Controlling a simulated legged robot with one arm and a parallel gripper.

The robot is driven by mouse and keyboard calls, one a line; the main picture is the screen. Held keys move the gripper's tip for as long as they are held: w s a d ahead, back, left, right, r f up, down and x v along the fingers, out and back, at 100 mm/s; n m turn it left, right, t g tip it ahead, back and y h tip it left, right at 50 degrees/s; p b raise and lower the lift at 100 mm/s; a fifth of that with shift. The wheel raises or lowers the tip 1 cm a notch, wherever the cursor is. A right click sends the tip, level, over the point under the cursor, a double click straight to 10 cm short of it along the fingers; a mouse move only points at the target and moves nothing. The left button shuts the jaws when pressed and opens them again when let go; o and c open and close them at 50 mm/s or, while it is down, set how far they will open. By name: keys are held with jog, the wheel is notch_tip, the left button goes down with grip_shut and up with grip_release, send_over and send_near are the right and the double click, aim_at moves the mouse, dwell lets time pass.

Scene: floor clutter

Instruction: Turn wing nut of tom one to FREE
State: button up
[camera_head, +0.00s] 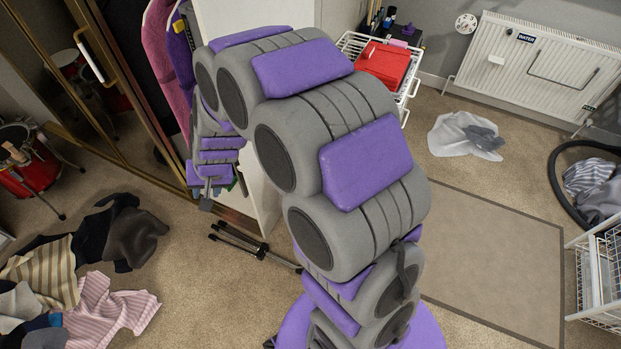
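A red drum (30,168) with chrome legs stands at the far left edge, partly cut off by the frame. I cannot tell whether it is tom one. I see no wing nut and no FREE mark. My gripper (208,190) hangs at the end of my grey and purple arm, pointing down in front of the white cabinet side. It is well to the right of the drum and apart from it. Its fingers are small and dark, and whether they are open is unclear.
Clothes (75,275) lie on the carpet at left. A black folded stand (245,243) lies beside the white cabinet (262,185). Mirrored doors (110,110) stand behind. A flat rug (495,255) at right is clear. A white cloth (462,134) lies near the radiator (535,65).

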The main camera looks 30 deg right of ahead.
jog(key=w+d+f+m+t+h, duration=0.25)
jog(key=w+f, duration=0.45)
jog(key=f, duration=0.4)
jog(key=w+d+f+m+t+h, duration=0.1)
jog(key=w+d+f+m+h, duration=0.25)
jog(key=w+f, duration=0.45)
jog(key=s+d+f+m+h, duration=0.1)
jog(key=s+d+f+h, duration=0.25)
jog(key=d+f, duration=0.3)
jog(key=s+d+f+h+p, duration=0.1)
jog(key=s+d+f+h, duration=0.1)
jog(key=s+d+f, duration=0.4)
jog(key=s+d+f+m+h, duration=0.1)
jog(key=d+f+h, duration=0.25)
jog(key=d, duration=0.45)
jog(key=shift+y, duration=0.3)
jog(key=b+x, duration=0.1)
jog(key=x, duration=0.4)
jog(key=b+x, duration=0.1)
jog(key=x, duration=0.4)
jog(key=b+x, duration=0.1)
jog(key=x, duration=0.5)
jog(key=shift+w+a+f, duration=0.1)
jog(key=shift+a+f, duration=0.05)
jog(key=shift+f, duration=0.2)
jog(key=shift+c, duration=0.4)
grip_shut()
